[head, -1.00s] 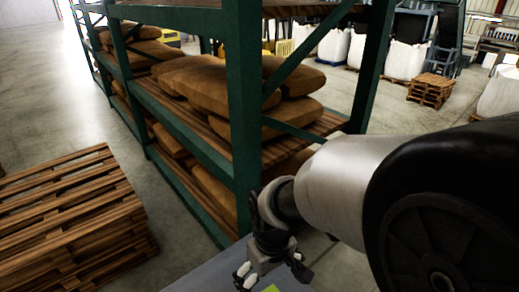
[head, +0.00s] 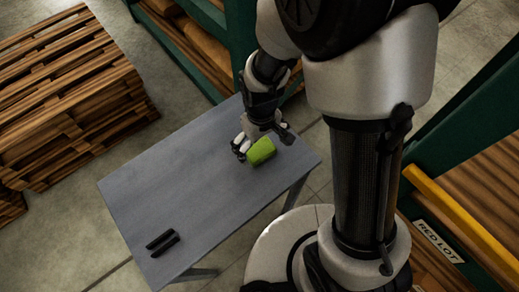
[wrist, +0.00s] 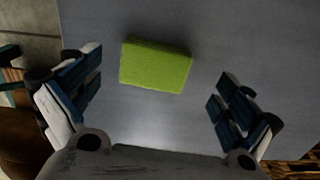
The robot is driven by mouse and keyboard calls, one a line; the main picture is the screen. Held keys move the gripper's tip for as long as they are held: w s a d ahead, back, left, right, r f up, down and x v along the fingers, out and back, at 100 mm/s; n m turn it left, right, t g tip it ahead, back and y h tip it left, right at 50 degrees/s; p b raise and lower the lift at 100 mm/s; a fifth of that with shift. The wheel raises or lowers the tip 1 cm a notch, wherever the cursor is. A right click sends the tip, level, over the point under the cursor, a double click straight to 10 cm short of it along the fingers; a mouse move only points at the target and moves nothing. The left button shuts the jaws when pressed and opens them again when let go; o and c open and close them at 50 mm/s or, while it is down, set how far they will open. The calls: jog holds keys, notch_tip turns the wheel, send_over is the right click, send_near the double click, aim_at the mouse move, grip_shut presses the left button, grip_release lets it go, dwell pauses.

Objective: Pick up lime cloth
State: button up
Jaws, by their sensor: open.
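The lime cloth (head: 261,151) is a bright green folded block lying on a grey table (head: 170,185), near its far right part. In the wrist view the lime cloth (wrist: 156,66) lies flat, slightly tilted, ahead of the fingers and between their lines. My gripper (head: 262,146) is just above the cloth in the head view and partly covers its edge. In the wrist view my gripper (wrist: 163,102) is open and empty, with its fingers wide apart on either side. The gap in height between fingers and cloth is hard to tell.
Two dark bars (head: 162,243) lie at the table's near left. Stacked wooden pallets (head: 65,95) stand to the left. A green rack (head: 205,15) with sacks stands behind the table. A rack with a yellow beam (head: 445,215) is at right. The table's middle is clear.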

aim_at(263, 152)
jog(key=f, duration=0.1)
jog(key=f+b, duration=0.1)
jog(key=f, duration=0.1)
jog(key=f+b, duration=0.1)
jog(key=f, duration=0.1)
jog(key=shift+d+f, duration=0.15)
jog(key=shift+d, duration=0.15)
jog(key=c, duration=1.1)
jog(key=shift+c, duration=0.2)
notch_tip(263, 152, up, 20)
jog(key=p, duration=0.6)
jog(key=shift+p, duration=0.3)
